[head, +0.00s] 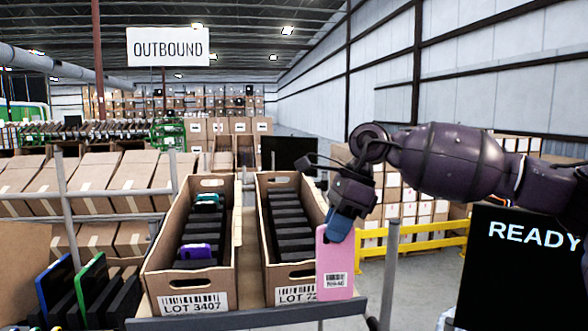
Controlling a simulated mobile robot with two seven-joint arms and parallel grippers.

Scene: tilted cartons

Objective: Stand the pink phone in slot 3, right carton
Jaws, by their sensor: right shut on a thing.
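My right gripper (338,226) is shut on the pink phone (336,260), which hangs upright below it with a barcode label facing me. The phone is at the front right corner of the right carton (297,298) and hides part of its front wall and label. The right carton is tilted and has a row of black slot dividers (290,222); I see no phone in it. I cannot tell whether the phone touches the carton. My left gripper is not in view.
The left carton (183,303), marked LOT 3407, holds a purple phone (195,251) and a teal phone (207,200). A rack (97,287) with blue and green edged items stands at the left. A grey post (390,265) rises right of the phone. A READY screen (530,250) is at the right.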

